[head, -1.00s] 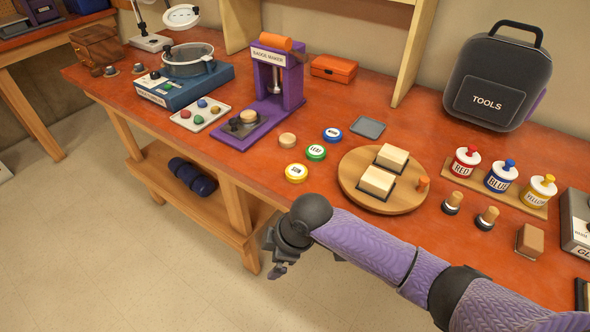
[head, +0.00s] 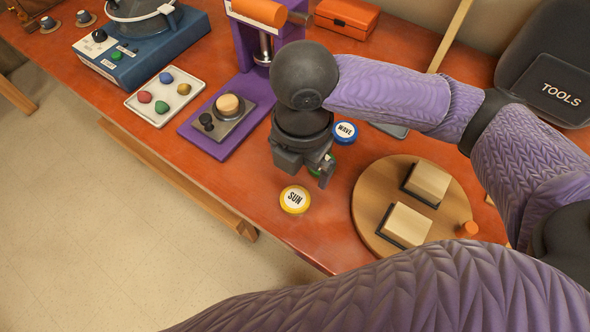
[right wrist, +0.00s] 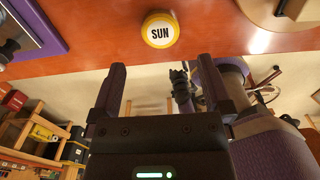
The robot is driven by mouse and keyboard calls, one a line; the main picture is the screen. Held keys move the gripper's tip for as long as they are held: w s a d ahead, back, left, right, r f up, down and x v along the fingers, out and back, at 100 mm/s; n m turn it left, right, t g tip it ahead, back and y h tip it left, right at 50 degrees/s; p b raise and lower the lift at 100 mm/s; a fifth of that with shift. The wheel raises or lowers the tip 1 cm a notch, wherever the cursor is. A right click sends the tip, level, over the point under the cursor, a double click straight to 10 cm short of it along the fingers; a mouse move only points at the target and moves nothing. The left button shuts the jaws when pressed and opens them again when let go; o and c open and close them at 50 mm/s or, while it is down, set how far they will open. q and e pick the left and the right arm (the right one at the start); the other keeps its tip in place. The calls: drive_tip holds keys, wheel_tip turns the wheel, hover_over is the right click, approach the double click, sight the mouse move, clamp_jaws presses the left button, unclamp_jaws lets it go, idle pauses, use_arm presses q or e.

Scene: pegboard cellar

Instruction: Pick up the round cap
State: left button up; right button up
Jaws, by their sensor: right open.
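My right gripper (head: 318,172) is open and empty above the table, near the badges, with its fingers also showing in the right wrist view (right wrist: 160,88). A pale round wooden cap (head: 229,104) sits on the badge maker's purple base, left of the gripper. A second pale round piece, seen earlier on the table beside the badges, is hidden behind my right gripper and wrist. The yellow-rimmed SUN badge (head: 295,200) lies just below the gripper, and in the right wrist view (right wrist: 159,30) it lies beyond the fingertips.
The blue WAVE badge (head: 345,132) and a mostly covered green badge (head: 327,158) lie by the gripper. A round wooden board (head: 374,238) with two blocks is at the right. The badge maker (head: 246,55) stands behind. Bare table lies left of the SUN badge.

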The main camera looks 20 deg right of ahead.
sight(297, 197)
drive_tip(key=f+b, duration=0.1)
drive_tip(key=f, duration=0.1)
drive_tip(key=f+b, duration=0.1)
drive_tip(key=f, duration=0.2)
drive_tip(key=f+b, duration=0.1)
drive_tip(key=f, duration=0.2)
drive_tip(key=shift+s+a+f+b, duration=0.25)
drive_tip(key=shift+s+a+b, duration=0.05)
drive_tip(key=shift+a+b, duration=0.05)
drive_tip(key=shift+f, duration=0.4)
drive_tip(key=shift+r, duration=0.15)
use_arm(q)
drive_tip(key=f, duration=0.1)
drive_tip(key=s+f, duration=0.1)
drive_tip(key=f, duration=0.2)
drive_tip(key=shift+s+a, duration=0.2)
drive_tip(key=shift+a, duration=0.2)
use_arm(e)
drive_tip(key=c, duration=1)
